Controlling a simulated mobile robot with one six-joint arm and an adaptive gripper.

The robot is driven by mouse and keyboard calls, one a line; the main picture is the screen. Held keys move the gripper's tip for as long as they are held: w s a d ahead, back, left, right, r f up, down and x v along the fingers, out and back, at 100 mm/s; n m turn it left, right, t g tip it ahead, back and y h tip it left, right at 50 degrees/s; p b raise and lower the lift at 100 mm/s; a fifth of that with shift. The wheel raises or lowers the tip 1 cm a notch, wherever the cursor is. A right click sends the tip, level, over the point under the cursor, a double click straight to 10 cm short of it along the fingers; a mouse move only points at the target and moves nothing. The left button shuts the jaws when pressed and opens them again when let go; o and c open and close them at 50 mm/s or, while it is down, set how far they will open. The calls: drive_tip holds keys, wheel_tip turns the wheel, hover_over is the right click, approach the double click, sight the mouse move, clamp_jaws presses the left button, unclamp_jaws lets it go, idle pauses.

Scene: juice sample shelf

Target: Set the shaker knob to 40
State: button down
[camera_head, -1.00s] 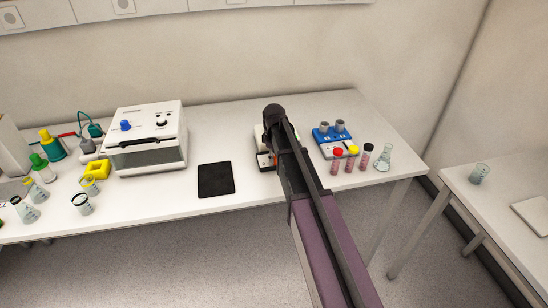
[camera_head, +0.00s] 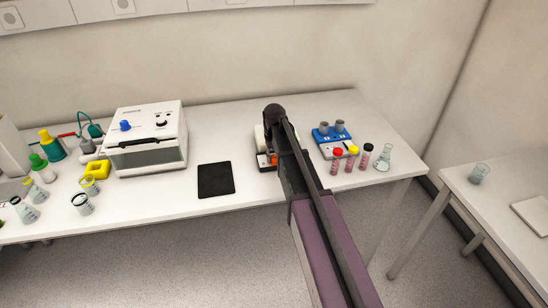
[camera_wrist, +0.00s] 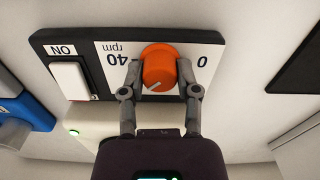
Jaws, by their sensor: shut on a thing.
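The orange shaker knob (camera_wrist: 158,70) sits on a white and black panel (camera_wrist: 217,83) in the wrist view. The panel print appears upside down, with "40 rpm" left of the knob and "0" right of it. The knob's pale pointer line slants toward the lower left of the picture. My gripper (camera_wrist: 160,75) is shut on the knob, one finger on each side. A white switch (camera_wrist: 70,81) marked "ON" is at the panel's left. In the head view an orange patch of the knob (camera_head: 274,160) shows beside my arm, which hides most of the shaker (camera_head: 259,135).
A black mat (camera_head: 216,179) lies left of the shaker. A white box with a blue knob (camera_head: 146,138) stands farther left. Right of my arm are a blue device (camera_head: 332,138), several capped tubes (camera_head: 349,163) and a flask (camera_head: 384,158). Bottles and beakers crowd the far left.

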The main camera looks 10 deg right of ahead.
drive_tip(key=m, duration=0.4)
drive_tip(key=shift+m, duration=0.3)
drive_tip(key=shift+s+m, duration=0.1)
drive_tip(key=shift+m, duration=1.9)
drive_tip(key=shift+c, duration=1.7)
unclamp_jaws()
drive_tip(key=shift+n, duration=0.3)
